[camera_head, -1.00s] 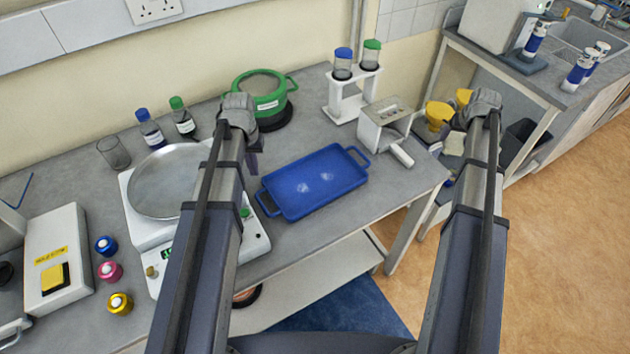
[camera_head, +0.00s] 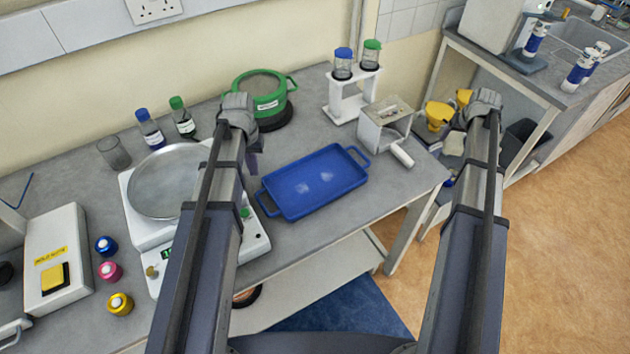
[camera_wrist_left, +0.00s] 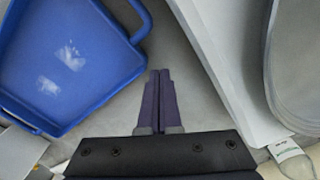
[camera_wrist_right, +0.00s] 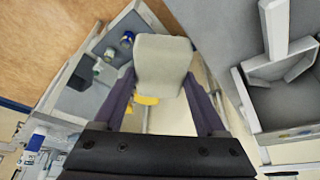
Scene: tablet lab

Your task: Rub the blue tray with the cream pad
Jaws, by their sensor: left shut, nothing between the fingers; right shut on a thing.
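The blue tray (camera_head: 314,181) lies flat on the grey bench, with two whitish smudges on its floor. It also shows in the left wrist view (camera_wrist_left: 105,62). The cream pad (camera_wrist_right: 163,65) is between the fingers of my right gripper (camera_wrist_right: 163,88), which is shut on it. In the head view the pad (camera_head: 453,143) hangs right of the bench end, clear of the tray. My left gripper (camera_wrist_left: 160,78) is shut and empty, over the bench between the tray and the balance. In the head view my left gripper (camera_head: 252,160) is mostly hidden by its own arm.
A balance with a round pan (camera_head: 170,183) stands left of the tray. A white box with a handle (camera_head: 385,125) and a white bottle rack (camera_head: 352,95) stand behind right. Yellow items (camera_head: 438,115) sit on a lower surface beyond the bench.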

